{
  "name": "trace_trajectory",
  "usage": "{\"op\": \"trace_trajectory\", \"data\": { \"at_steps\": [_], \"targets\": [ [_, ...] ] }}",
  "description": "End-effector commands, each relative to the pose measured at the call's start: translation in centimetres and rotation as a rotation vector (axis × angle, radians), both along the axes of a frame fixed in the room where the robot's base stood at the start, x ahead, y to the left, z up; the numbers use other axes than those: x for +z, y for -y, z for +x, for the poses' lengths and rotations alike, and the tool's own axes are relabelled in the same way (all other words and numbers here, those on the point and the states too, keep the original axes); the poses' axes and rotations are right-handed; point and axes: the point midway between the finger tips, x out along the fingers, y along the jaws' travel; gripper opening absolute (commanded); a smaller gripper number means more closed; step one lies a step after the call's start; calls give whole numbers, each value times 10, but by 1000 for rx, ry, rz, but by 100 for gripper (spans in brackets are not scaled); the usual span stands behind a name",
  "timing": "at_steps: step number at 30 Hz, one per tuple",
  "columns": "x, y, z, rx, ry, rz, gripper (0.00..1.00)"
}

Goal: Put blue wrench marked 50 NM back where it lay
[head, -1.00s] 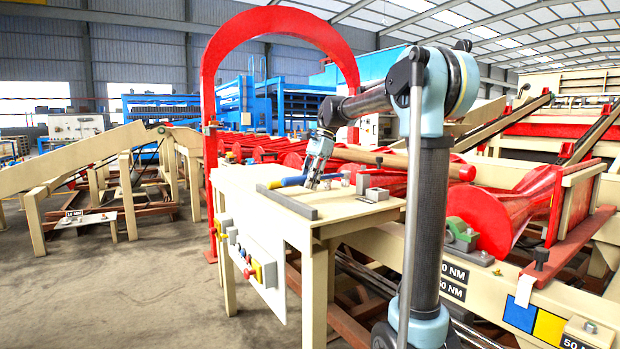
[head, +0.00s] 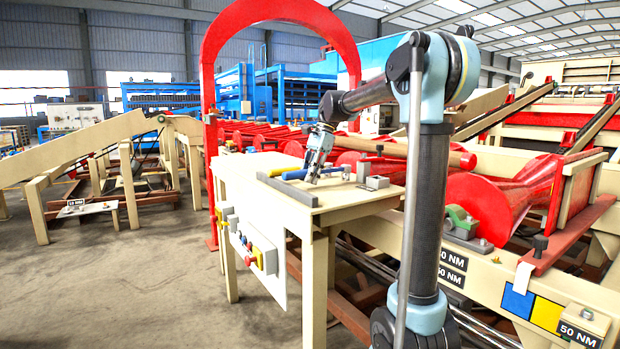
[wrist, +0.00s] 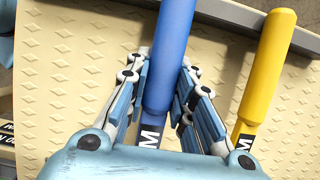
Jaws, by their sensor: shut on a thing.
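My gripper (head: 315,172) is low over the cream table (head: 265,205). In the wrist view my gripper (wrist: 165,100) has its fingers on both sides of a blue wrench (wrist: 173,40) and is shut on its handle. The marking on its label is mostly hidden; only an "M" shows. The blue wrench also shows in the head view (head: 279,171), its handle pointing left. A yellow wrench (wrist: 262,70) lies to the right of it in the wrist view, apart from my gripper. I cannot tell whether the blue wrench touches the table.
A grey rail (head: 290,193) runs along the table's near edge. Small metal blocks (head: 376,182) stand at its right end. A red arch (head: 210,90) rises behind the table. Red rollers (head: 485,207) and a beam with a 50 NM plate (head: 580,334) are at right.

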Motion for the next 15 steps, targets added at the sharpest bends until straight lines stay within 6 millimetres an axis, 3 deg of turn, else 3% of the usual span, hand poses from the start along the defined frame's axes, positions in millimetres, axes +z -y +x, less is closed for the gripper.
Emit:
{"op": "trace_trajectory", "data": {
  "at_steps": [15],
  "targets": [
    [-9, 0, 0, 0, 0, 0, 0]
  ]
}}
